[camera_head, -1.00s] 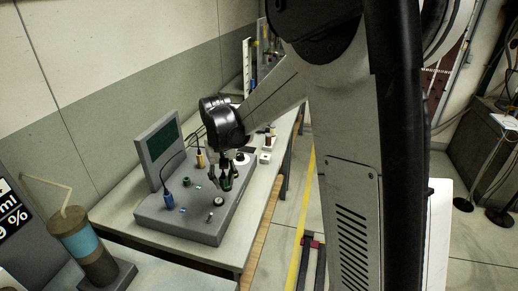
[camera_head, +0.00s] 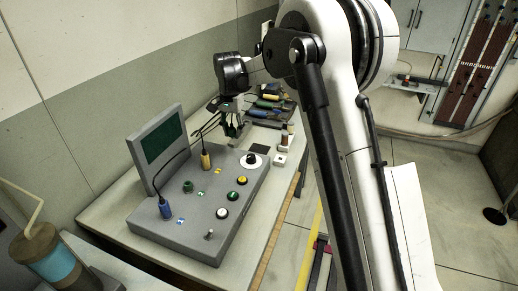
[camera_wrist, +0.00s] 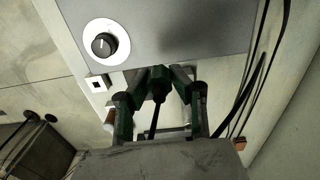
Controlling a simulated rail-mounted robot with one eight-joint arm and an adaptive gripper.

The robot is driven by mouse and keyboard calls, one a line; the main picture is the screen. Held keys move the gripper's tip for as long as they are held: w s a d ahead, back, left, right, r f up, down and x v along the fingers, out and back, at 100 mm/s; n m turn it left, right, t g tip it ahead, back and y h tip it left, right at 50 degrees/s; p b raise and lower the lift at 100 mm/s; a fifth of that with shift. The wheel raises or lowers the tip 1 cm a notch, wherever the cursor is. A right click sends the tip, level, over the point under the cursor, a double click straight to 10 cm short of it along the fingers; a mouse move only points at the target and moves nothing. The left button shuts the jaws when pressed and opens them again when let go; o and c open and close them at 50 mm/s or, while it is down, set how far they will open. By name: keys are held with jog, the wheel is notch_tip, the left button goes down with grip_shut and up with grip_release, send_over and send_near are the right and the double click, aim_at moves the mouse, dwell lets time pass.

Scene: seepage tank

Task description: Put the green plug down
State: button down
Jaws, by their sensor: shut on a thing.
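The green plug (camera_wrist: 158,83) is between the fingertips of my gripper (camera_wrist: 157,76) in the wrist view, with a dark cable trailing from it toward the wrist. My gripper is shut on it. In the head view my gripper (camera_head: 234,134) points down just past the far end of the grey control box (camera_head: 190,234). The plug is small there and mostly hidden by the fingers. I cannot tell whether it touches the table (camera_head: 116,205).
Several coloured plugs and cables (camera_head: 270,103) lie farther back. A small white switch (camera_head: 279,160) and bottles stand at the right edge.

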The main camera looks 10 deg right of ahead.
send_over(258, 151)
notch_tip(258, 151, down, 7)
jog(key=shift+r, duration=0.1)
jog(key=shift+w+f+p, duration=0.1)
jog(key=shift+f+p, duration=0.25)
jog(key=shift+f, duration=1.65)
jog(key=shift+f+b, duration=0.35)
jog(key=shift+f, duration=0.05)
jog(key=c, duration=1.6)
grip_release()
jog(key=shift+o, duration=0.4)
jog(key=shift+r, duration=0.1)
